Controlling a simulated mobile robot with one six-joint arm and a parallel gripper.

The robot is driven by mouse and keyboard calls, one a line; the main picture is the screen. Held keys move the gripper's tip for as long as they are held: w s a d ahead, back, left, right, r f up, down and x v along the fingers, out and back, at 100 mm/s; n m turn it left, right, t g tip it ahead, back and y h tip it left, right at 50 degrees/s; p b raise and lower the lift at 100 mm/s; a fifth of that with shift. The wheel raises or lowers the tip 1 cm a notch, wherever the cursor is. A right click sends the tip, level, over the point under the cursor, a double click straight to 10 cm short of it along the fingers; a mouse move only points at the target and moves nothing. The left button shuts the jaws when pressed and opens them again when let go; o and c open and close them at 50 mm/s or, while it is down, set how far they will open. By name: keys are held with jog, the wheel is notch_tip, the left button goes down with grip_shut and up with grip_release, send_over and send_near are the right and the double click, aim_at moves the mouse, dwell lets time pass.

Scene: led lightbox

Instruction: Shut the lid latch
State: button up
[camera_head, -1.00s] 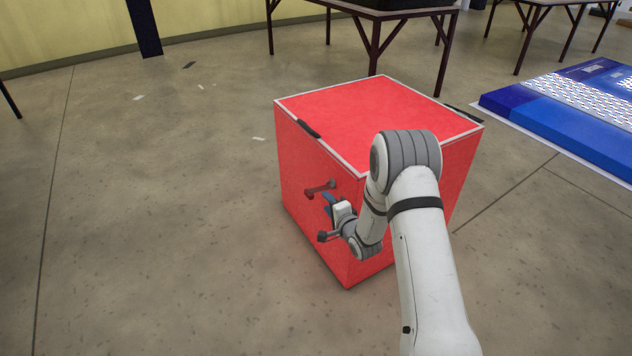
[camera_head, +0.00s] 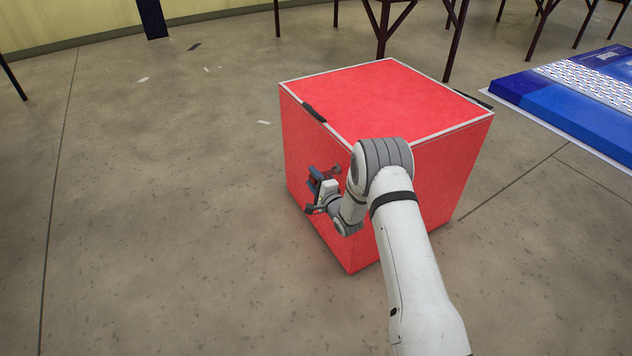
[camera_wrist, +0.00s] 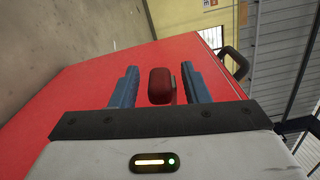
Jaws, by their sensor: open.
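The red lightbox (camera_head: 390,95) stands on the floor, a closed box with pale edging along its top and a dark handle (camera_head: 314,112) on its upper left edge. The latch, a dark red handle (camera_wrist: 160,86), sticks out from the left side face; in the head view it is mostly hidden behind my gripper. My gripper (camera_head: 312,192) is at that side face. In the wrist view its two blue fingers stand apart on either side of the red latch handle, with a gap visible on both sides. I cannot tell whether the latch is open or shut.
A blue panel (camera_head: 565,105) lies on the floor at the right. Dark-legged tables (camera_head: 383,30) stand behind the box. The floor (camera_head: 150,220) left of the box is clear. The wrist view shows a black handle (camera_wrist: 233,63) beyond the latch.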

jog(key=shift+c, duration=0.4)
grip_shut()
